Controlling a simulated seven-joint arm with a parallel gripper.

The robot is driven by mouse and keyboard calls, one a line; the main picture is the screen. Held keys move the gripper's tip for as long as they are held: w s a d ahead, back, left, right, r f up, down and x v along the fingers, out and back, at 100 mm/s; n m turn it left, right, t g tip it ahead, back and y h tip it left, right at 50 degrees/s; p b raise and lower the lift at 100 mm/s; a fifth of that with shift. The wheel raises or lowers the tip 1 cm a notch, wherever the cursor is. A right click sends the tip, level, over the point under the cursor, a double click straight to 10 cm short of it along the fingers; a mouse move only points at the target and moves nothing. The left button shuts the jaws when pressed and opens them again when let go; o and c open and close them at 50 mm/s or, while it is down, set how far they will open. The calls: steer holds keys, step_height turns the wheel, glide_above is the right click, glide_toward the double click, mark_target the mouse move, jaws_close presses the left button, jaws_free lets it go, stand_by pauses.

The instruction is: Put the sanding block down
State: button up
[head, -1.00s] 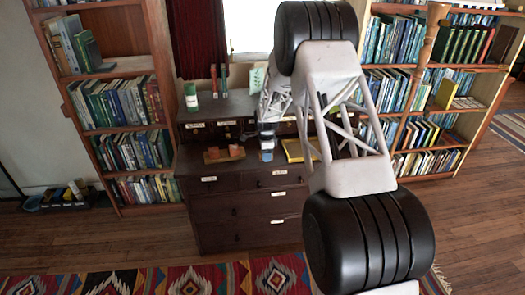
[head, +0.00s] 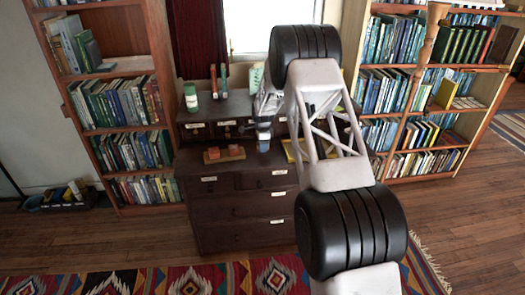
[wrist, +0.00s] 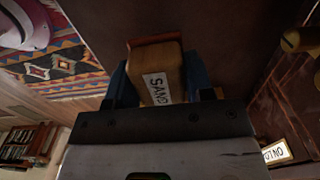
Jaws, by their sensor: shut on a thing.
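The sanding block (wrist: 155,62) is a tan block with a white label reading SAND and a reddish far edge. In the wrist view it sits between the two blue fingers of my gripper (wrist: 160,84), which is shut on it. In the head view my gripper (head: 263,137) is over the front part of the dark dresser top (head: 200,168). The block cannot be made out there. I cannot tell whether the block touches the surface.
Orange blocks on a small wooden tray (head: 213,160) lie left of my gripper. A yellow item (head: 291,152) lies right, partly behind my arm. A green-and-white bottle (head: 191,97) stands on the raised back, which has small labelled drawers. Bookshelves (head: 110,100) flank the dresser.

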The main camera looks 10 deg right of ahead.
mark_target(263, 154)
steer(key=shift+w, duration=0.1)
steer(key=shift+w, duration=0.2)
steer(key=shift+w+f, duration=0.15)
steer(key=shift+f, duration=1.65)
steer(key=shift+f, duration=0.1)
steer(key=o, duration=1)
step_height(263, 154, up, 12)
steer(key=shift+r, duration=0.1)
